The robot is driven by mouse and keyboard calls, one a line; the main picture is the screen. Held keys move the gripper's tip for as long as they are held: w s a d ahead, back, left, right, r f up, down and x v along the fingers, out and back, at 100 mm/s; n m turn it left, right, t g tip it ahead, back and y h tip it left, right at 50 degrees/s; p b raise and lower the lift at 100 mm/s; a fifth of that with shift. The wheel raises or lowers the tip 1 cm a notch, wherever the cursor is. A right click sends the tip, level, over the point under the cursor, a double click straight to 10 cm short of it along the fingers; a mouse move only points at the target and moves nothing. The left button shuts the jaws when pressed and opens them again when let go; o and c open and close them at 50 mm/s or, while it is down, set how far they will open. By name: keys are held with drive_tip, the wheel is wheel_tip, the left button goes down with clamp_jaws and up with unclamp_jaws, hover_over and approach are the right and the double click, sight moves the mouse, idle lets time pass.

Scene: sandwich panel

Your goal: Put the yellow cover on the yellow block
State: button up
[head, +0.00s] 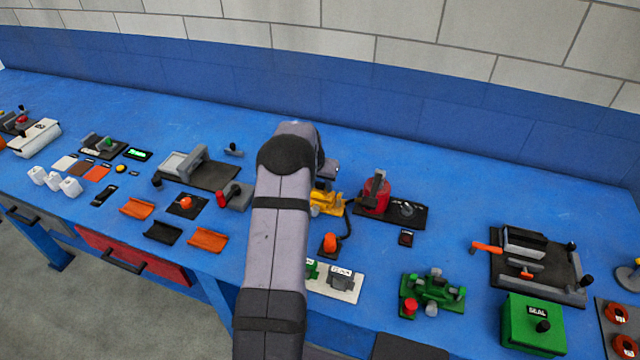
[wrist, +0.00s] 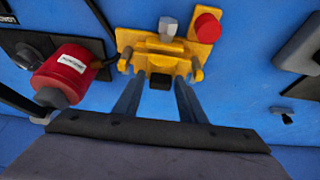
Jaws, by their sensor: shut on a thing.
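The yellow block (wrist: 145,38) is on the blue table in the wrist view, with a red knob and a grey knob at its far side and yellow lugs at its left and right. My gripper (wrist: 160,84) is over its near side, shut on a small dark grip, which seems to belong to the yellow cover (wrist: 161,61). The cover lies at the block between the lugs. I cannot tell whether it is fully seated. In the head view the yellow block (head: 326,204) shows just right of my arm, which hides my gripper and part of the block.
A red canister (wrist: 70,70) stands left of the block in the wrist view; it is on the right in the head view (head: 375,196). A green clamp fixture (head: 432,290) stands farther right. Bare table lies behind.

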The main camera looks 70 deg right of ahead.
sight(320, 183)
drive_tip(key=shift+f+b, duration=0.4)
drive_tip(key=shift+b, duration=0.05)
idle(0.6)
drive_tip(key=o, duration=1.5)
drive_tip(key=shift+r, duration=0.15)
drive_tip(key=shift+r+p, duration=2.55)
drive_tip(key=shift+r, duration=1.55)
